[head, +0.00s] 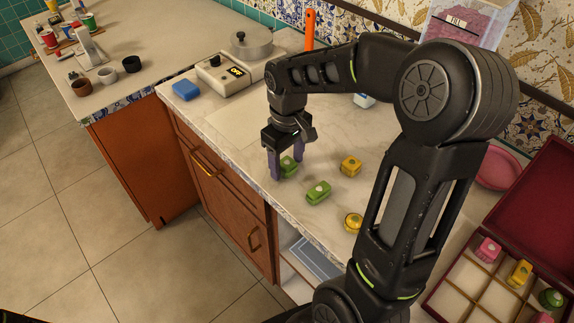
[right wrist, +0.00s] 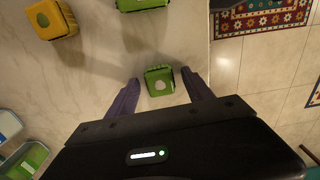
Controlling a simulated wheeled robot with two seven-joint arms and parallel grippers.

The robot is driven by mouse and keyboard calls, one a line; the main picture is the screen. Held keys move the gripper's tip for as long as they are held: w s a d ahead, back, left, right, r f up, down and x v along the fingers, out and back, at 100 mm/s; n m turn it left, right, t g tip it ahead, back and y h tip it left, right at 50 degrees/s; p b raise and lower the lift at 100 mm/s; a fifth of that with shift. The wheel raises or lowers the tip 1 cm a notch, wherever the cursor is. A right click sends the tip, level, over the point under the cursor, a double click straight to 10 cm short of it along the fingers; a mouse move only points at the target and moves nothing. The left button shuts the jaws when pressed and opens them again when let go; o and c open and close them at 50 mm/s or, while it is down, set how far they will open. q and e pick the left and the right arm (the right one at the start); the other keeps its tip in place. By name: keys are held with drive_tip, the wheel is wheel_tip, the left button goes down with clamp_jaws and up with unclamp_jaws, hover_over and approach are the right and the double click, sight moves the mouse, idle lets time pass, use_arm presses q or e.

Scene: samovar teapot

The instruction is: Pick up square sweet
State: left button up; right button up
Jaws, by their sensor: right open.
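A green square sweet (head: 289,166) with a pale top mark sits on the counter near its front edge. My right gripper (head: 284,173) is open and points down over it. In the right wrist view the same green sweet (right wrist: 160,83) lies between the two purple fingertips, with no clear grip on it. A second green sweet (head: 318,192) lies just to the right on the counter. A yellow square sweet (head: 350,166) stands farther back, and a rounder yellow sweet (head: 353,222) lies nearer the arm. My left gripper is not in view.
A dark red divided box (head: 457,302) at the right holds several sweets and has empty compartments. A scale (head: 221,77), a pot (head: 251,45) and a blue block (head: 186,89) stand at the back left. The counter's front edge is close to the gripper.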

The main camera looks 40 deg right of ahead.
sight(287, 162)
drive_tip(key=shift+c, duration=0.6)
clamp_jaws()
drive_tip(key=shift+r, duration=0.1)
wheel_tip(287, 162, up, 10)
idle(0.4)
idle(0.5)
